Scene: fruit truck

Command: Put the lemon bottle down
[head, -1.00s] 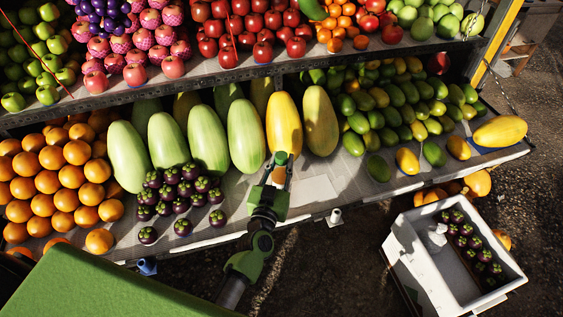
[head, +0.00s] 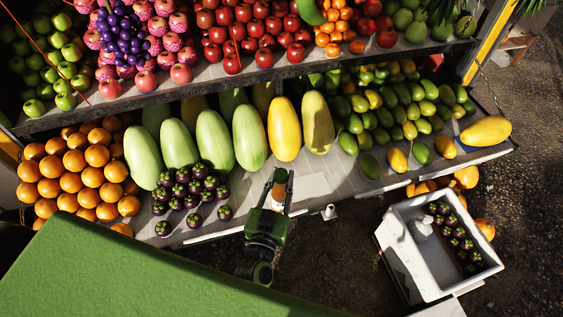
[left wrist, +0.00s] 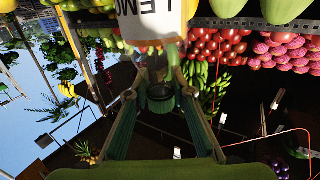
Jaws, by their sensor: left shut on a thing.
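In the left wrist view, the lemon bottle (left wrist: 152,20) shows a white label with the letters "LEMO" at the top of the picture. My left gripper (left wrist: 158,72) is shut on it, its two green fingers closing toward it. In the head view, the gripper and bottle are over the front part of the grey counter (head: 315,183), below the yellow melons. I cannot tell whether the bottle touches the counter. My right gripper is not in view.
Yellow melons (head: 284,128) stand just behind the bottle. Purple mangosteens (head: 190,188) lie to its left. The counter is bare to its right, with green mangoes (head: 370,166) farther right. A white crate (head: 407,258) with mangosteens stands at the lower right.

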